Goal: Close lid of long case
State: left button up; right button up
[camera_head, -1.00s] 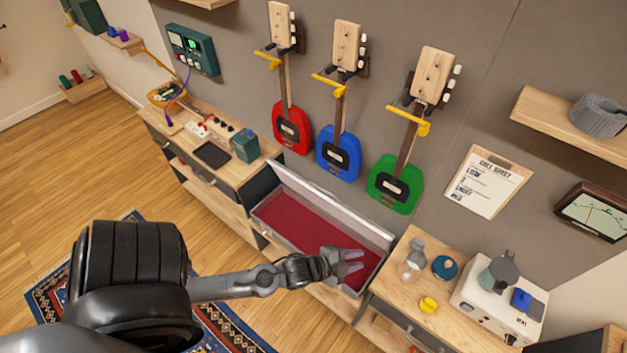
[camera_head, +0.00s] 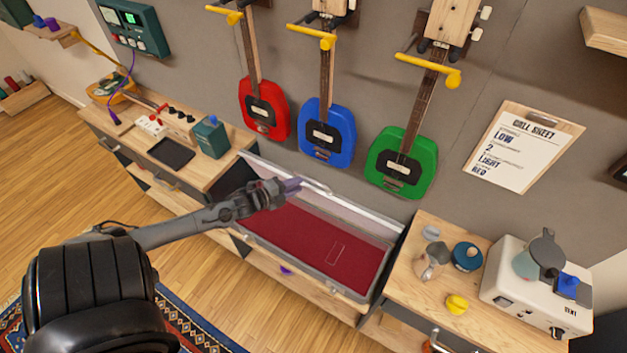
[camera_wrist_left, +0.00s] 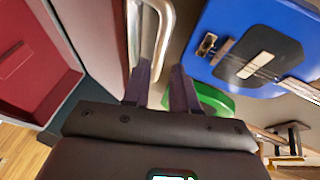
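The long case (camera_head: 375,285) stands open between the two wooden cabinets, with a bare red lining inside. Its lid (camera_head: 360,215) is raised at the back, near the wall. My left gripper (camera_head: 298,184) is at the lid's upper edge, above the left part of the case. The red lining (camera_wrist_left: 35,55) shows at left there. My right gripper is not in view.
Red (camera_head: 264,108), blue (camera_head: 330,135) and green (camera_head: 402,160) guitars hang on the wall just above the lid. The right cabinet (camera_head: 405,280) holds a white machine (camera_head: 535,290) and small items. The left cabinet holds a teal box (camera_head: 211,138) near the case.

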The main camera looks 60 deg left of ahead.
pick_arm(q)
jog(key=b+x, duration=0.1)
jog(key=x, duration=0.7)
jog(key=shift+w+f, duration=0.15)
jog(key=shift+c, duration=0.2)
grip_shut()
